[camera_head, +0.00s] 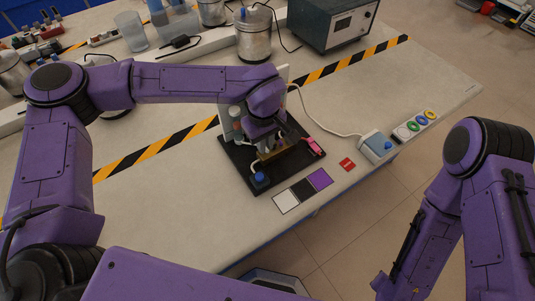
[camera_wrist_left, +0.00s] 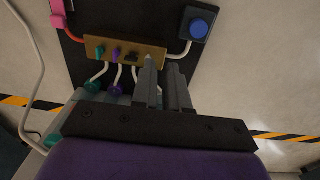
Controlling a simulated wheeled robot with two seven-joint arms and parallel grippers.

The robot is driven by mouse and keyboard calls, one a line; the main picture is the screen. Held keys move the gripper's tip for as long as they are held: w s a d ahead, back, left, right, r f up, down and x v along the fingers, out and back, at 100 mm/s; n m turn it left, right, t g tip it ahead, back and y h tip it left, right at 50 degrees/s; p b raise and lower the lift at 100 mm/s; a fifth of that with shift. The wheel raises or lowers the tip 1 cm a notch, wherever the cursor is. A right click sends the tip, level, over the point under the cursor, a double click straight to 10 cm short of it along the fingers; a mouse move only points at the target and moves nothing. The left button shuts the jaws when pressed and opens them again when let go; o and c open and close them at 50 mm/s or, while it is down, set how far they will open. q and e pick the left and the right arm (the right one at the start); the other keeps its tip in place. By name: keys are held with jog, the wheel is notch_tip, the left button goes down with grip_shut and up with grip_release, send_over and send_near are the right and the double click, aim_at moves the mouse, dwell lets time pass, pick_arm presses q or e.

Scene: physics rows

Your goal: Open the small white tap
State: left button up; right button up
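A brass manifold bar (camera_wrist_left: 125,52) on a black board carries a row of small taps in the left wrist view. They are green (camera_wrist_left: 99,51), purple (camera_wrist_left: 115,54), black (camera_wrist_left: 132,57) and a small white tap (camera_wrist_left: 148,60) at the right end. My left gripper (camera_wrist_left: 165,66) has its two grey fingers a little apart, with nothing visible between them. The tip of its left finger is right at the white tap and partly hides it; contact cannot be told. In the head view my left gripper (camera_head: 272,146) is over the brass bar (camera_head: 277,153). My right gripper is not in view.
The black board (camera_head: 238,157) also bears a blue button (camera_head: 260,179) and a pink part (camera_head: 315,146). White, black and purple squares and a red label (camera_head: 347,164) lie in front. A blue-topped box (camera_head: 378,145) is right. Metal cans and a dark instrument (camera_head: 333,22) stand behind.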

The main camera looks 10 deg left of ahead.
aim_at(267, 149)
pick_arm(q)
jog(key=shift+s+d+f, duration=0.1)
jog(key=shift+f, duration=0.55)
jog(key=shift+g, duration=0.3)
jog(key=w+f, duration=0.2)
jog(key=w, duration=0.1)
jog(key=shift+w, duration=0.3)
jog(key=shift+s+r, duration=0.3)
jog(key=shift+s, duration=0.45)
jog(key=shift+w+f, duration=0.35)
jog(key=shift+s+r, duration=0.15)
jog(key=shift+r, duration=0.05)
jog(key=shift+p, duration=0.45)
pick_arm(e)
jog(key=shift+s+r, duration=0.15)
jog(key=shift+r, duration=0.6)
pick_arm(q)
jog(key=shift+r+p, duration=0.2)
jog(key=shift+p, duration=0.1)
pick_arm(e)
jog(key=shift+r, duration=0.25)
